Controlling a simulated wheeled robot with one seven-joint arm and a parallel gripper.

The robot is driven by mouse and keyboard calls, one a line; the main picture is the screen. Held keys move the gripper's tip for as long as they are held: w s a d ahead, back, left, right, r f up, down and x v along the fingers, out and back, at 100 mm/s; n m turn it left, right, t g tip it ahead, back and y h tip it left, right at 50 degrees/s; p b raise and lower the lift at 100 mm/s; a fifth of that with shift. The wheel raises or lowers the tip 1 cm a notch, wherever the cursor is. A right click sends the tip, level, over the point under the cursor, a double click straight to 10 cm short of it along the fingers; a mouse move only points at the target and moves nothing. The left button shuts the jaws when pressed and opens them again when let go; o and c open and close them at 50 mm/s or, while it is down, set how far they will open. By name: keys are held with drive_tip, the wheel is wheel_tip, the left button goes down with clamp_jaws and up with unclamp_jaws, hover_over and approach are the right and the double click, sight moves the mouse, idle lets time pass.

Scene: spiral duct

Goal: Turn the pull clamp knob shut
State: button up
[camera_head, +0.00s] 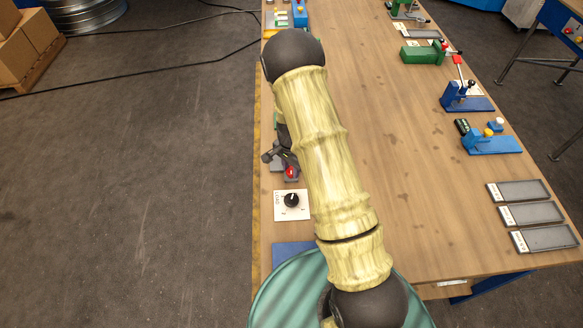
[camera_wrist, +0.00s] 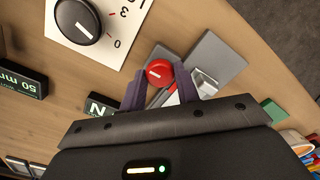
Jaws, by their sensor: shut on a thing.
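The pull clamp has a round red knob (camera_wrist: 159,72) with a short white mark on its top, on a grey base (camera_wrist: 217,58). In the wrist view, the dark fingers of my gripper (camera_wrist: 161,81) are on either side of the knob, shut on it. The knob also shows in the head view (camera_head: 291,172), at the left edge of the table just beyond the dial plate. A pale metal part and a red piece lie beside the knob, partly hidden by a finger. My arm hides part of the clamp in the head view.
A white dial plate (camera_head: 279,212) with a black knob (camera_head: 292,199) is close by on the wooden table (camera_head: 420,190). Blue fixtures (camera_head: 490,144) and grey trays (camera_head: 545,238) stand along the right side. The table's middle is mostly clear.

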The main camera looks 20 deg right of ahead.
sight(291, 171)
drive_tip(key=o, duration=1)
drive_tip(key=shift+c, duration=0.2)
drive_tip(key=shift+r, duration=0.15)
wheel_tip(291, 171, up, 17)
drive_tip(key=b, duration=0.3)
drive_tip(key=shift+s+r, duration=0.1)
drive_tip(key=s+r+n+t, duration=0.2)
drive_tip(key=s+n, duration=0.9)
drive_tip(key=s, duration=0.7)
drive_tip(key=shift+s+r+t, duration=0.15)
drive_tip(key=shift+r+t, duration=0.15)
drive_tip(key=shift+r, duration=0.45)
drive_tip(key=shift+a, duration=0.1)
